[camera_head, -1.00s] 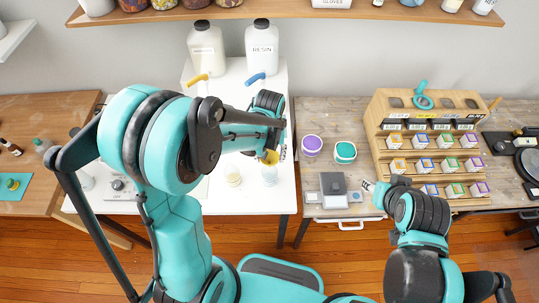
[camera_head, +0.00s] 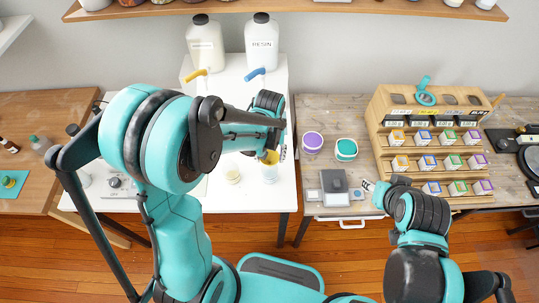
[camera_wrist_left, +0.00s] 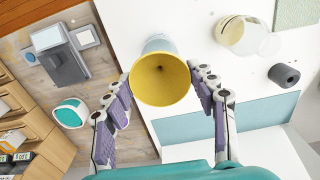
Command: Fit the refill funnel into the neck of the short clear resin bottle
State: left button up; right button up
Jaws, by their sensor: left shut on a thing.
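The yellow refill funnel (camera_wrist_left: 160,80) is between the fingers of my left gripper (camera_wrist_left: 163,92), its wide mouth facing the wrist camera. In the head view the funnel (camera_head: 270,157) is partly behind my left gripper (camera_head: 277,150). A short clear bottle (camera_head: 269,174) stands on the white table just below the funnel. Its pale side (camera_wrist_left: 158,43) shows behind the funnel rim in the wrist view. The funnel hides the bottle's neck, so I cannot tell whether the spout is inside it. My right gripper (camera_head: 368,186) is by the scale, apart from these; its finger opening is unclear.
Another small container (camera_head: 232,174) with yellowish contents stands left of the bottle. Two large resin jugs (camera_head: 262,45) stand on a white block behind. Purple (camera_head: 312,142) and teal (camera_head: 346,149) tubs, a scale (camera_head: 334,187) and a wooden rack (camera_head: 430,140) are on the right bench.

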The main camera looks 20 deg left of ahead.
pick_arm(q)
jog(key=o, duration=1.2)
jog(key=shift+c, duration=0.2)
notch_tip(320, 180, up, 12)
jog(key=m+t+b, duration=0.3)
jog(key=t+b, duration=0.4)
send_near(269, 162)
jog(key=s+a+r, duration=0.3)
jog(key=s+a, duration=0.1)
jog(key=shift+s+a+r, duration=0.2)
jog(key=shift+a+r, duration=0.1)
jog(key=shift+r, duration=0.05)
